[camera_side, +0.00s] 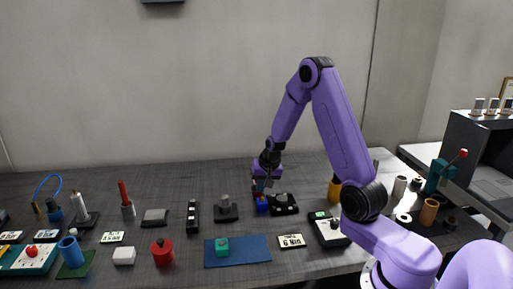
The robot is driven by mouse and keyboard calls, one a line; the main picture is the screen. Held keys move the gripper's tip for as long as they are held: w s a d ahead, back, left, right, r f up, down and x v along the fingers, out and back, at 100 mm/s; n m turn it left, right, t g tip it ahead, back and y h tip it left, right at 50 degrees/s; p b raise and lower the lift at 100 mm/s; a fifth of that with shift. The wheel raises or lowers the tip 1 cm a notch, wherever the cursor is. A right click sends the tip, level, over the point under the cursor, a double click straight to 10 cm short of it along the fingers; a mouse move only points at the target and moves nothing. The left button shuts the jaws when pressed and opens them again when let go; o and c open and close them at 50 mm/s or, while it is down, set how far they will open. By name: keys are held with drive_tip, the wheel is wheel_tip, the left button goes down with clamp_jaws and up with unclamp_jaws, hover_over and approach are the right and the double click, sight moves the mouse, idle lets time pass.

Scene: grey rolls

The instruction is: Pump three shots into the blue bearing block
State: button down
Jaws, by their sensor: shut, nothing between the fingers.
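My gripper (262,190) points down, shut and empty, just above a small blue block (262,205) near the middle of the table. The fingertips look close to the block's top or touching it; I cannot tell which. The block stands just left of a dark plate with pale round parts (284,203). A device with a curved blue hose (54,210) stands at the far left. A teal device with a red-knobbed lever (437,178) stands at the far right. I cannot tell which, if either, is the pump.
A blue mat (252,252) with a teal block (222,247) lies at the front middle. A red pot (162,252) and a white block (124,257) stand left of it. Number cards and several dark fixtures crowd the table. Grey and tan rolls (429,212) stand at right.

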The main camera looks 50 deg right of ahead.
drive_tip(key=shift+r, duration=0.1)
drive_tip(key=s+a+r, duration=0.3)
drive_tip(key=s+r, duration=0.5)
drive_tip(key=r, duration=0.1)
drive_tip(key=shift+s+a, duration=0.3)
drive_tip(key=shift+a, duration=0.1)
idle(0.5)
drive_tip(key=s+a+r+n+g+y, duration=0.1)
drive_tip(key=s+a+n, duration=0.2)
drive_tip(key=a+n, duration=0.35)
drive_tip(key=s+a+r+n+g+y, duration=0.1)
drive_tip(key=s+a+n, duration=0.2)
drive_tip(key=a, duration=0.6)
drive_tip(key=s+a+r+n+g, duration=0.1)
drive_tip(key=s+a+n, duration=0.1)
drive_tip(key=s+n, duration=0.4)
drive_tip(key=s+a+n+g, duration=0.1)
drive_tip(key=s+n, duration=0.4)
drive_tip(key=s, duration=0.7)
drive_tip(key=shift+a+r+n, duration=0.35)
drive_tip(key=shift+a, duration=0.55)
